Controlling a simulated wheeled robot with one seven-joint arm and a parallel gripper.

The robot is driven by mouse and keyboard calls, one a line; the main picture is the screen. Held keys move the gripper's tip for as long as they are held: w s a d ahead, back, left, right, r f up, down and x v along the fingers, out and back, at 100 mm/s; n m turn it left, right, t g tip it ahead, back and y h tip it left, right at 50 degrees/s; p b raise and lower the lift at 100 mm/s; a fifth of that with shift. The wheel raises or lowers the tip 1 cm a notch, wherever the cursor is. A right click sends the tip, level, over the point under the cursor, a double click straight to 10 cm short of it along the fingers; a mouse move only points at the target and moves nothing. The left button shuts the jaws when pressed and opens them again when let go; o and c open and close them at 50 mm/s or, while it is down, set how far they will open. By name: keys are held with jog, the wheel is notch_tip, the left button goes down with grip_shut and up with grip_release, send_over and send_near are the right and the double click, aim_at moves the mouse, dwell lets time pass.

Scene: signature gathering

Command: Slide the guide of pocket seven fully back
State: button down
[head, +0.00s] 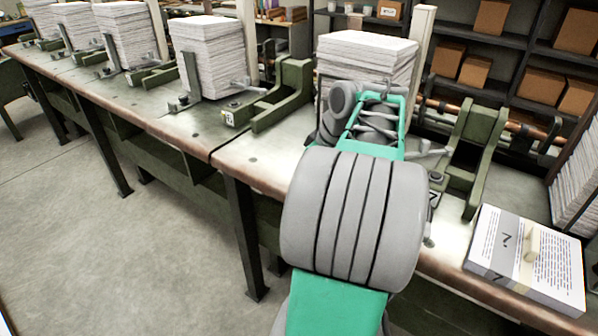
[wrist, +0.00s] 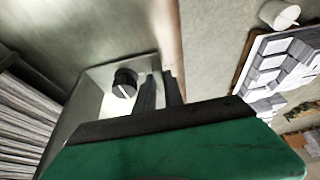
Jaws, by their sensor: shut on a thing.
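My arm hides the front of this pocket and my fingertips in that view. In the wrist view, my gripper (wrist: 160,80) has its dark fingers close together, shut on a thin part of the guide. The guide's pale metal plate (wrist: 92,92) carries a black round knob (wrist: 124,83) just left of the fingers. The gripped part itself is mostly hidden between the fingers. Sheet edges (wrist: 25,110) show at the left.
A green bracket (head: 478,155) stands right of my arm, near a small lever (head: 430,153). A printed stack (head: 520,255) lies at the bench's right front. Another paper stack (head: 208,55) with its metal guide stands to the left. Bare bench top (head: 185,125) lies along the left front edge.

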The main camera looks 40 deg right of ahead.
jog(key=shift+a, duration=0.15)
jog(key=c, duration=1.7)
grip_release()
jog(key=shift+a, duration=0.15)
jog(key=shift+o, duration=1.3)
jog(key=shift+r, duration=0.1)
jog(key=p+v, duration=0.2)
jog(key=v, duration=0.5)
jog(key=shift+r+p, duration=0.3)
jog(key=shift+s, duration=0.15)
